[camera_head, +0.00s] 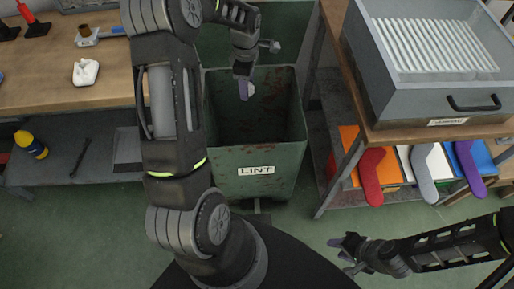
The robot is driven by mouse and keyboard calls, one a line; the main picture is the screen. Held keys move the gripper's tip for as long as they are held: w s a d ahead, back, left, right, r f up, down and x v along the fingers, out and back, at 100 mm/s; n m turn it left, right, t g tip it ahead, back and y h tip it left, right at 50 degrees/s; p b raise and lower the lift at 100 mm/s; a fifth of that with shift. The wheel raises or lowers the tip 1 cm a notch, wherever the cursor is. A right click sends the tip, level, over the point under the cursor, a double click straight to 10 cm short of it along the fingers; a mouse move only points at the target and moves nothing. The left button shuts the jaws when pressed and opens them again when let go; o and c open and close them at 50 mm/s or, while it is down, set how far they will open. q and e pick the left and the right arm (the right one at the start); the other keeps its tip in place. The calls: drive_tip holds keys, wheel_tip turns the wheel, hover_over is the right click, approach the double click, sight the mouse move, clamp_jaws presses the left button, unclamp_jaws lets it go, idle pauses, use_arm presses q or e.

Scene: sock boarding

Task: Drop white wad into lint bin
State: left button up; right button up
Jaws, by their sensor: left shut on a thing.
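My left gripper (247,90) hangs over the opening of the lint bin, pointing down. It is shut on a small white wad (251,88), which shows only partly beside the fingertip. The lint bin (277,157) is a tall, worn green box with a LINT label on its front. Its top is open and its inside looks dark. My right gripper (343,253) is low at the right, over the floor, apart from the bin; its fingers look spread and empty.
A wooden bench (40,92) at the left holds a white crumpled lump (86,73) and tools. At the right, a grey drawer box (415,105) stands on a bench. My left arm crosses beside the bin.

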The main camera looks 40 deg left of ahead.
use_arm(q)
drive_tip(key=shift+f+b, duration=1.3)
drive_tip(key=shift+f, duration=1.1)
drive_tip(key=o, duration=1.4)
wheel_tip(320, 180, up, 8)
drive_tip(key=shift+f+p, duration=0.1)
drive_tip(key=shift+p, duration=0.25)
drive_tip(key=shift+d, duration=0.1)
